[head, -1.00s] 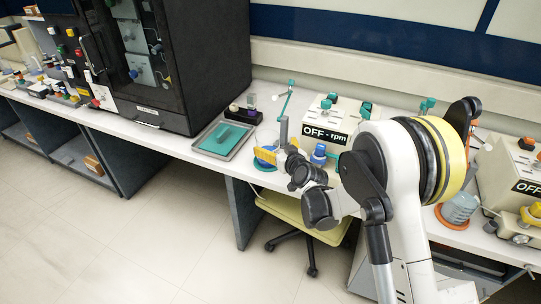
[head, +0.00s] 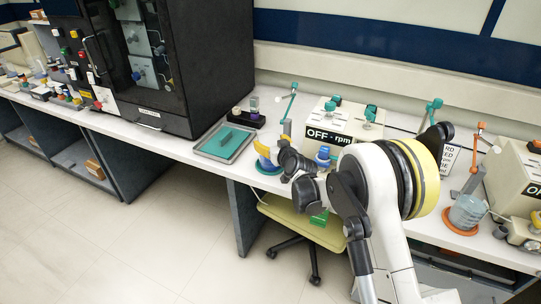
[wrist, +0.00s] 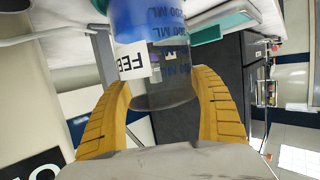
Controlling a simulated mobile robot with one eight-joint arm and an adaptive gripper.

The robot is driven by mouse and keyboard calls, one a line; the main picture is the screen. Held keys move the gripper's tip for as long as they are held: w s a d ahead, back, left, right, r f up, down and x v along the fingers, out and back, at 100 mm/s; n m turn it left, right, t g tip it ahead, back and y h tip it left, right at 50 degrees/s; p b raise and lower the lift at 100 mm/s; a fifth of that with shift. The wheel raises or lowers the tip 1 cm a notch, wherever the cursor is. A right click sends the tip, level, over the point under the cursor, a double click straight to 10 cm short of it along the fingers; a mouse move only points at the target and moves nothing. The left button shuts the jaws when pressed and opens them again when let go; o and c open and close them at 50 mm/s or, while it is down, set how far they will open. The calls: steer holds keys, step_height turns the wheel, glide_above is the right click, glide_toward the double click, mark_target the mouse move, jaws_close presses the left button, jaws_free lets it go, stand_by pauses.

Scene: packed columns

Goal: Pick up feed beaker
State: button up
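The feed beaker (wrist: 168,88) is clear, with blue contents, blue volume marks and a white label (wrist: 132,62) partly reading "FEE". It appears upside down in the wrist view, between the two yellow fingers of my gripper (wrist: 160,82). The fingertips are close to its sides; I cannot tell whether they touch the glass. In the head view my gripper (head: 266,153) is at the bench's front edge, over a round blue base (head: 267,169). My gripper and arm hide most of the beaker there.
A grey tray with a teal item (head: 226,140) lies left of my gripper, before a tall black cabinet (head: 165,70). An "OFF - rpm" box (head: 330,120) stands behind. A clamp stand (head: 288,105) is close by. Another beaker (head: 466,212) stands on an orange ring at right.

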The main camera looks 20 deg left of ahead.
steer(key=c, duration=0.4)
steer(key=shift+o, duration=0.2)
steer(key=shift+r, duration=0.1)
